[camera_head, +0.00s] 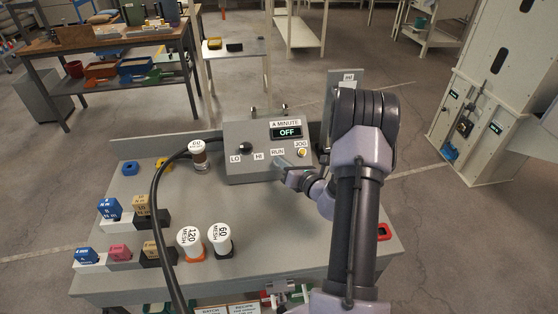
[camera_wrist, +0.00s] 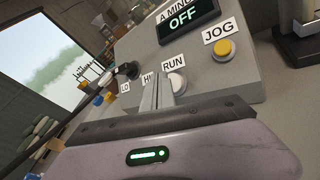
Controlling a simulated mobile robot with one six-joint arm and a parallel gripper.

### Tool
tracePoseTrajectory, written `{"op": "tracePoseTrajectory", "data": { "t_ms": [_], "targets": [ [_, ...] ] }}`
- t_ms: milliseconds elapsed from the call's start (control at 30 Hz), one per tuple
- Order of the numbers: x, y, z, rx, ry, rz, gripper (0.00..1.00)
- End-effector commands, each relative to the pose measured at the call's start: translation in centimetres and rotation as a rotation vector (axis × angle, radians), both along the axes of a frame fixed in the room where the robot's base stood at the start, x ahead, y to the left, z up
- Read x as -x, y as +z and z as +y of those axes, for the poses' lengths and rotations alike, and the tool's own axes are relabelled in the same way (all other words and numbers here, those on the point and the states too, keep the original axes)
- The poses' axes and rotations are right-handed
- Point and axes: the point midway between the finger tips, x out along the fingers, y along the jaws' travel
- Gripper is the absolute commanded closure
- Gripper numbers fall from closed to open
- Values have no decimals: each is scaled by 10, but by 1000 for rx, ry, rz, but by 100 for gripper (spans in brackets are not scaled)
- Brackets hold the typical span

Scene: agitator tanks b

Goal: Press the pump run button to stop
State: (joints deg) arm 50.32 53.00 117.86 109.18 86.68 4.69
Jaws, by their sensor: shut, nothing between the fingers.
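The grey control box (camera_head: 238,165) stands on the bench and its display (camera_head: 286,132) reads OFF. The box also fills the upper part of the wrist view (camera_wrist: 205,75). The pale run button (camera_wrist: 179,88) sits under the RUN label, partly hidden behind my fingers.
A yellow JOG button (camera_wrist: 224,49) is right of RUN, and a black LO/HI knob (camera_head: 246,147) is to the left. A black cable (camera_head: 156,200) arches over the bench. White-topped jars (camera_head: 190,237) and coloured blocks (camera_head: 110,208) stand at front left.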

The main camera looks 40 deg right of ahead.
Motion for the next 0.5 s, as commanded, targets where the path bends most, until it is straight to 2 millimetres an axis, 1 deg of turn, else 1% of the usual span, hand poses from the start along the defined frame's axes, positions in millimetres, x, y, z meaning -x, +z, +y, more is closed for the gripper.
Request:
{"op": "tracePoseTrajectory", "data": {
  "t_ms": [33, 300, 500],
  "targets": [
    [1, 2, 1, -1, 0, 0, 100],
    [2, 2, 1, -1, 0, 0, 100],
    [11, 18, 7, 0, 1, 2, 100]
  ]
}}
